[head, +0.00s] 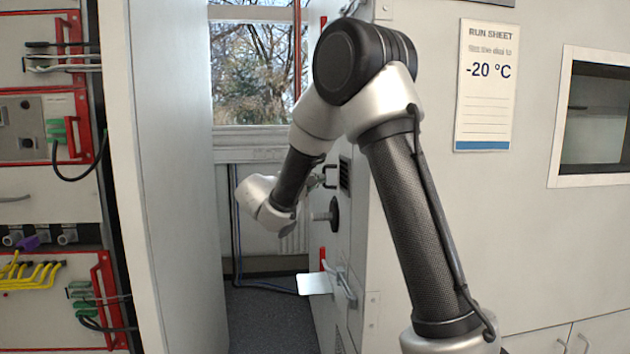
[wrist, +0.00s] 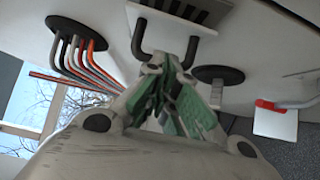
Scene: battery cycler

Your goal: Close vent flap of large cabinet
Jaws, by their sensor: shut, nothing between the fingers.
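The large cabinet (head: 560,235) fills the right side of the head view, with its narrow side facing the window gap. A dark slotted vent (head: 345,174) is high on that side; it also shows at the top of the wrist view (wrist: 192,12). A dark U-shaped handle (wrist: 141,38) sits just below the slots. My gripper (wrist: 172,68) is shut and empty, its green-padded fingers at the handle's open span. I cannot tell whether they touch it.
Lower is a white plate (head: 314,284) beside a red-tipped lever (wrist: 268,104). Cables (wrist: 78,58) leave a round port beside the handle. A pale panel (head: 172,180) bounds the narrow gap on the left.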

